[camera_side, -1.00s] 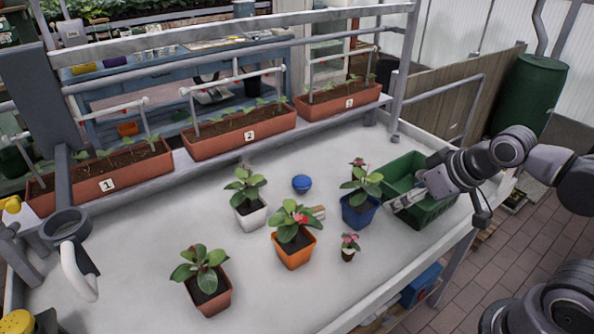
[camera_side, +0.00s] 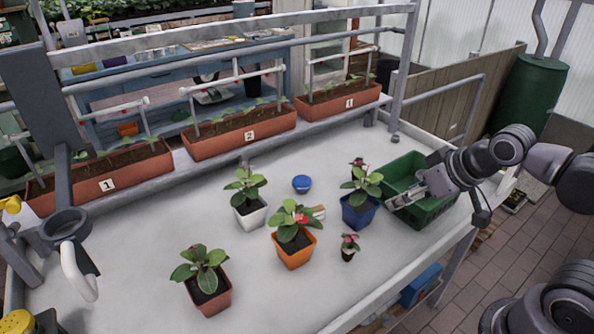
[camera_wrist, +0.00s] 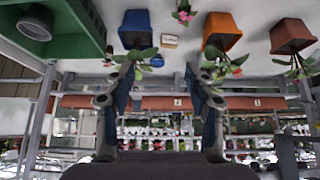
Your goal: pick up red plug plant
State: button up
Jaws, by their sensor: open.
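The small plug plant with pinkish-red flowers (camera_side: 349,247) stands upright in a tiny dark pot on the white bench, in front of the blue pot. In the wrist view, which looks upside down, its flower (camera_wrist: 183,13) shows at the top edge, with its pot cut off. My gripper (camera_side: 402,200) is over the green crate, to the right of the small plant and apart from it. In the wrist view my gripper (camera_wrist: 162,75) has its fingers spread with nothing between them.
Plants in a blue pot (camera_side: 358,216), an orange pot (camera_side: 295,256), a white pot (camera_side: 251,217) and a terracotta pot (camera_side: 210,301) stand nearby. A blue ball-like object (camera_side: 302,183) lies behind them. The green crate (camera_side: 432,212) is on the right.

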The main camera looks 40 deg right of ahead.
jog(key=w+d+r+m+g+h, duration=0.1)
jog(key=w+d+r+m+g, duration=0.25)
jog(key=w, duration=0.55)
jog(key=m+g+h, duration=0.4)
jog(key=m, duration=1.3)
send_over(356, 165)
jog(key=a, duration=0.4)
notch_tip(356, 165, down, 15)
jog(key=shift+y, duration=0.3)
jog(key=x, duration=0.4)
jog(key=shift+s+d+f, duration=0.2)
jog(key=shift+d, duration=0.2)
jog(key=shift+w+x, duration=0.1)
jog(key=shift+x, duration=1.2)
jog(key=shift+w+x, duration=0.15)
jog(key=shift+x, duration=1.2)
jog(key=shift+d, duration=0.1)
jog(key=c, duration=1)
